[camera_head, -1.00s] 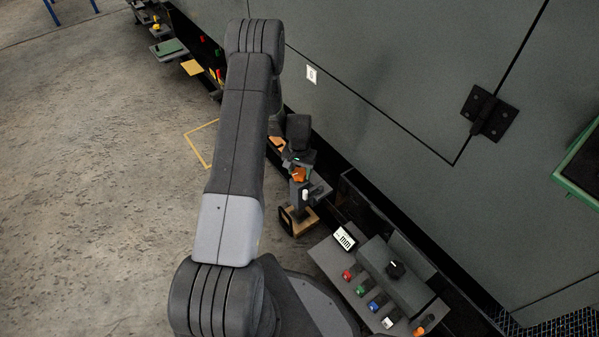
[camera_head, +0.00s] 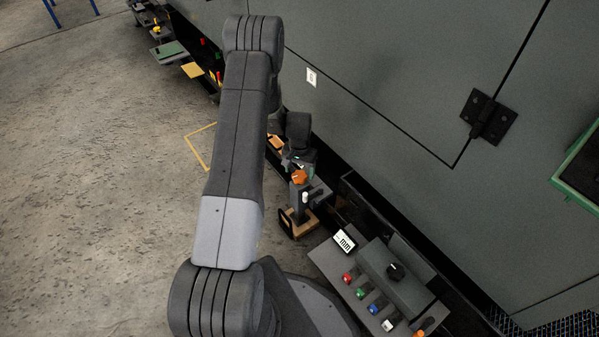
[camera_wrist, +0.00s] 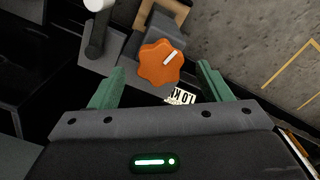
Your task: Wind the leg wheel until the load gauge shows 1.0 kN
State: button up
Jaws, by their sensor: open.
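The leg wheel (camera_wrist: 160,64) is an orange lobed knob with a white line pointing up and right in the wrist view. It also shows in the head view (camera_head: 299,177), just below my gripper (camera_head: 298,158). In the wrist view my gripper (camera_wrist: 160,70) is open, with green fingers to the left and right of the wheel. Gaps show on both sides; I cannot tell its height over the wheel. A white label (camera_wrist: 181,96) below the wheel seems to read 1.0 kN, partly hidden by my gripper. I cannot make out a gauge needle.
A dark crank with a white knob (camera_wrist: 97,5) stands beside the wheel. The grey enclosure wall (camera_head: 400,80) runs along the right; open floor lies left.

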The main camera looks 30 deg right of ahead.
aim_at(300, 175)
notch_tip(300, 175, up, 12)
jog(key=p, duration=0.2)
jog(key=shift+f, duration=0.1)
notch_tip(300, 175, down, 14)
jog(key=b, duration=0.3)
jog(key=shift+r, duration=0.25)
jog(key=shift+f, duration=0.25)
jog(key=shift+r+n+p, duration=0.15)
jog(key=shift+n+p, duration=0.25)
jog(key=shift+n, duration=0.1)
